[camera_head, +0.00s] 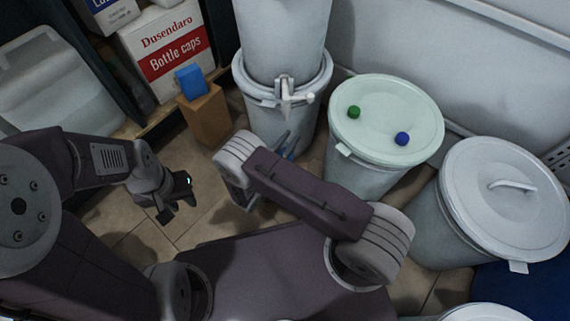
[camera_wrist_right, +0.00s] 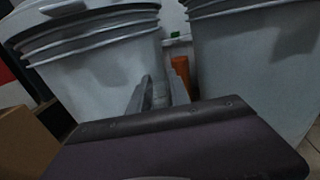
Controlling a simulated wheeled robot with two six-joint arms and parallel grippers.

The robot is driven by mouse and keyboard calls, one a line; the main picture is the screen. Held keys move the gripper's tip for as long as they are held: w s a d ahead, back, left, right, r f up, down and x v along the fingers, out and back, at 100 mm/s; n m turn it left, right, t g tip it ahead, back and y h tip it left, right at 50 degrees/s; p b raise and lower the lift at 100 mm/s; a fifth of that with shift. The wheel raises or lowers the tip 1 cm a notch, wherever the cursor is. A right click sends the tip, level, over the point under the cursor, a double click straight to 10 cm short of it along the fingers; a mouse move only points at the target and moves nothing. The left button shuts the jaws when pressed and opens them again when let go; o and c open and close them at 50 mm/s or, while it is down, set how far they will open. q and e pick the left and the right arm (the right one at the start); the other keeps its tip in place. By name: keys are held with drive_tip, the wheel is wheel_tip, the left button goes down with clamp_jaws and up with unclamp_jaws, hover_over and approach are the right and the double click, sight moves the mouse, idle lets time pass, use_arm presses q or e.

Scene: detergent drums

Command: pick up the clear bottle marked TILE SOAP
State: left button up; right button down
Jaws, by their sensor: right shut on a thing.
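My right gripper (camera_wrist_right: 160,92) is shut on a pale, see-through-looking thing (camera_wrist_right: 161,95) in the gap between two drums. Most of that thing is hidden, and no label can be read, so I cannot tell whether it is the bottle marked TILE SOAP. In the head view my right arm hides much of this gripper; bluish parts show beyond its wrist, in front of the stacked drum. My left gripper (camera_head: 177,205) is open and empty above the tiled floor, well left of the right arm. No TILE SOAP lettering shows in either view.
Stacked grey drums (camera_head: 283,38) stand behind the right wrist. A lidded drum (camera_head: 386,118) with a green ball (camera_head: 354,112) and a blue ball (camera_head: 402,138) stands right of them; another drum (camera_head: 503,200) is further right. A brown box (camera_head: 207,118) and blue block (camera_head: 191,81) are left.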

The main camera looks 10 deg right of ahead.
idle(0.6)
wheel_tip(320, 180, up, 10)
drive_tip(key=p, duration=0.7)
